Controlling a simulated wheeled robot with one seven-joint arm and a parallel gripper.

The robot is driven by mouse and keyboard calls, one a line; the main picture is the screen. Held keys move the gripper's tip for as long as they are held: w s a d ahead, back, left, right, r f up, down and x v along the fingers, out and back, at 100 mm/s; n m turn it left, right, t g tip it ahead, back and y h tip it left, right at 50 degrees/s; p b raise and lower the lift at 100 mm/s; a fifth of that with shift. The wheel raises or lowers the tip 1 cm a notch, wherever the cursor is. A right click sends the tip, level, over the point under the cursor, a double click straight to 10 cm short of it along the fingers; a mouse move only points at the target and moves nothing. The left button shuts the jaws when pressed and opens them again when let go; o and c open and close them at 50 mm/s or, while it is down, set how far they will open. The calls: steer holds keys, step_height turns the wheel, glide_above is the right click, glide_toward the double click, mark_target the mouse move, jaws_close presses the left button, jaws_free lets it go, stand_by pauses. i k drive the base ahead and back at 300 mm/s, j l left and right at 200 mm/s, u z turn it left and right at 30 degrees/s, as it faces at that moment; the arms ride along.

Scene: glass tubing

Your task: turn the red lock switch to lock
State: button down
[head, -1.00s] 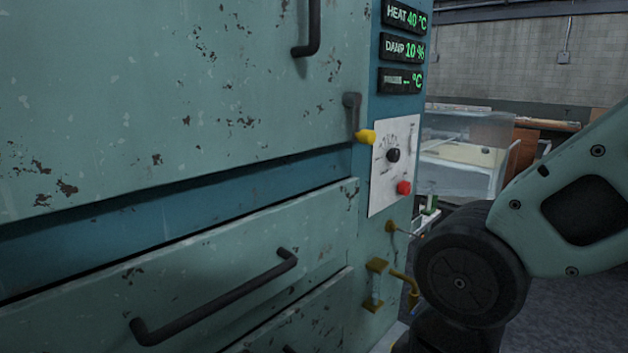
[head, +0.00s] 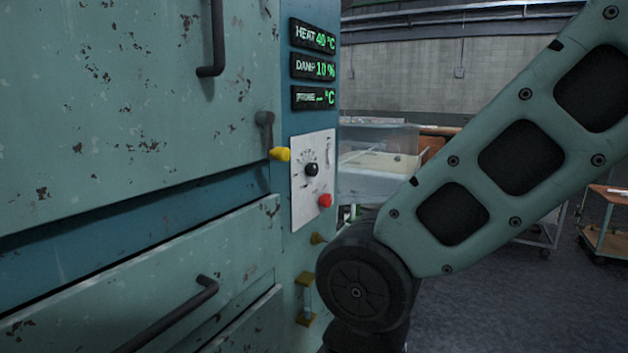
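A red knob (head: 325,200) sits at the lower right of a white control panel (head: 300,205) on the front of a teal cabinet. A black knob (head: 312,169) is above it on the same panel. I cannot read any lock marking beside the red knob. My arm fills the right side of the head view, and its dark elbow joint is just below and right of the panel. My gripper is out of view, below the picture or hidden behind the arm.
A yellow-tipped lever (head: 279,154) hangs left of the panel. Three green displays (head: 314,67) are above it. Brass fittings (head: 305,298) stick out below. A glass tank (head: 375,160) stands behind; floor is open at right.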

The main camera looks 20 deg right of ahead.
mark_target(324, 201)
steer(key=i+l, duration=0.2)
steer(key=l, duration=0.2)
steer(key=i+l, duration=0.2)
steer(key=l, duration=0.2)
steer(key=i+l+u, duration=0.1)
steer(key=i+l, duration=0.15)
steer(key=l, duration=0.15)
